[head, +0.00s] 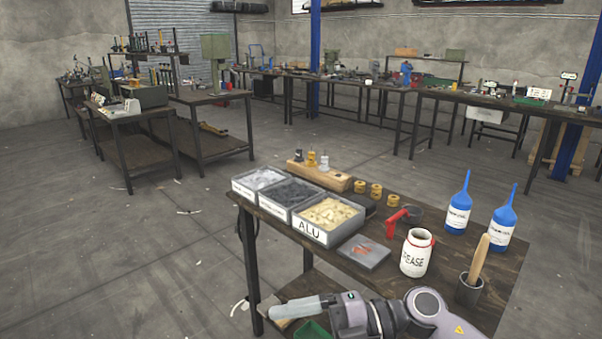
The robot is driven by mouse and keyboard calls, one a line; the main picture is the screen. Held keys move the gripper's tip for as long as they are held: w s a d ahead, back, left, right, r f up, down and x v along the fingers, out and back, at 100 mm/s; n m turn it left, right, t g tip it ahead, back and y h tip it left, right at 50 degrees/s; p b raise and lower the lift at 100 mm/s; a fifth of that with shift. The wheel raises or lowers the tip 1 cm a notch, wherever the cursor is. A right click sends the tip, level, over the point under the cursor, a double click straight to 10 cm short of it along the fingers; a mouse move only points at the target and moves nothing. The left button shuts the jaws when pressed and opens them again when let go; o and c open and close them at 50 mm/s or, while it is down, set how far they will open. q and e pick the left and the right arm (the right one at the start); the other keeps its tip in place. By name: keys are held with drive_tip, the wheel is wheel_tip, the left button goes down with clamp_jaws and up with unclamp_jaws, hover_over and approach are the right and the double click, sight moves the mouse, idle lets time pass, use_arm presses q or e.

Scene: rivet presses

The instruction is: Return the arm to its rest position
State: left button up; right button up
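My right arm (430,306) comes in at the bottom right, over the near front of the workbench (460,240). It is grey with a dark wrist and a yellow warning mark. My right gripper (296,307) points left at the bench's left front corner. Its pale, rounded end shows side-on, and I cannot tell whether its fingers are apart or hold anything. My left gripper is not in view.
Near the arm stand a white grease jar (416,253), a dark pot with a wooden handle (475,272) and two blue bottles (459,206). Grey bins (324,219) sit behind a flat grey box (363,252). A green item (312,330) lies below the gripper. Floor left is mostly clear.

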drive_tip(key=w+d+f+m+t+h+p, duration=0.1)
drive_tip(key=d+f+m+t+h, duration=0.3)
drive_tip(key=m+t, duration=0.6)
drive_tip(key=w+d+f+m+t+h+p, duration=0.1)
drive_tip(key=d+m+t, duration=0.5)
drive_tip(key=m+t, duration=0.4)
drive_tip(key=s+d+f+m+g+h, duration=0.3)
drive_tip(key=s+d+f+m+h, duration=0.1)
drive_tip(key=s+f, duration=0.3)
drive_tip(key=s+d+f+m+g+h, duration=0.4)
drive_tip(key=s+d+f, duration=0.3)
drive_tip(key=f, duration=0.3)
drive_tip(key=shift+s+m+g+h+p, duration=0.15)
drive_tip(key=shift+m+g+h+p, duration=0.2)
drive_tip(key=shift+m+h, duration=0.25)
